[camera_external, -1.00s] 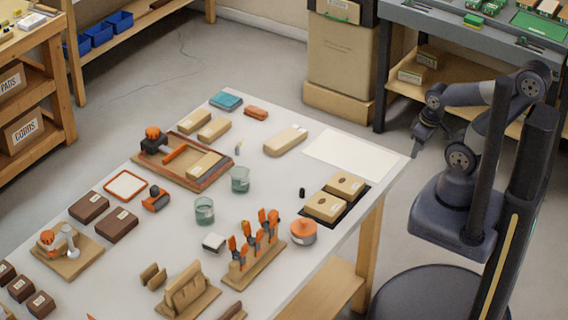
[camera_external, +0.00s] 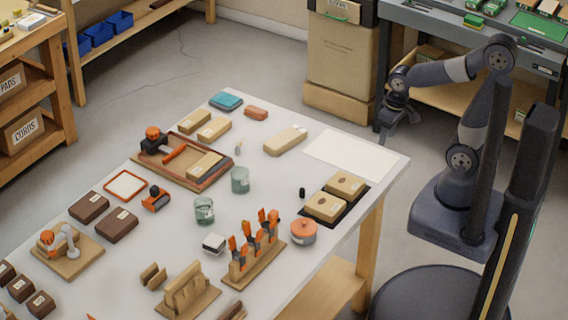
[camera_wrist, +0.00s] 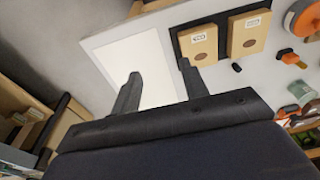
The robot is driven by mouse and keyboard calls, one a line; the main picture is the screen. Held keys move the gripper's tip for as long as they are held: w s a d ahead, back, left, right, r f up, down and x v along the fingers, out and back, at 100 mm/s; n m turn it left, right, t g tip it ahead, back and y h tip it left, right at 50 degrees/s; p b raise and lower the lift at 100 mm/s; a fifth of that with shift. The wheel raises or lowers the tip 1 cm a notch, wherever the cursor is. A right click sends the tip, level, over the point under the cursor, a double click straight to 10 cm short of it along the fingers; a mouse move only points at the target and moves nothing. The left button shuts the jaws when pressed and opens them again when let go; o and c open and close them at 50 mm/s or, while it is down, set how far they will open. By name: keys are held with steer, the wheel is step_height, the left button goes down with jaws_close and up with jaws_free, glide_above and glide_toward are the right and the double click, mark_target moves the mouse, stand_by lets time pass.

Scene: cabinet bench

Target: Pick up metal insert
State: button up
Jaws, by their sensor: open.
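No part is plainly recognisable as the metal insert. A small dark cylinder (camera_external: 302,192) stands on the white table left of the two tan boxes; it also shows in the wrist view (camera_wrist: 237,67). A small pale upright piece (camera_external: 238,148) stands by the wooden tray's right end. I cannot tell whether either is the insert. My gripper (camera_external: 396,128) is raised beyond the table's right corner, apart from both pieces. In the wrist view my gripper (camera_wrist: 158,72) has its two fingers spread, open and empty, in front of the white sheet.
Two tan boxes (camera_external: 325,207) sit on a black mat near the right edge. A white sheet (camera_external: 350,154) covers the far right corner. Glass jars (camera_external: 240,180), an orange-handled tool rack (camera_external: 255,262) and a round orange-topped container (camera_external: 303,232) crowd the middle.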

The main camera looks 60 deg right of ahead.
steer(key=w+a, duration=0.8)
steer(key=w, duration=0.3)
steer(key=g, duration=0.2)
glide_toward(302, 189)
step_height(302, 189, down, 10)
steer(key=shift+s+a+r+p, duration=0.1)
steer(key=shift+p, duration=0.5)
jaws_close()
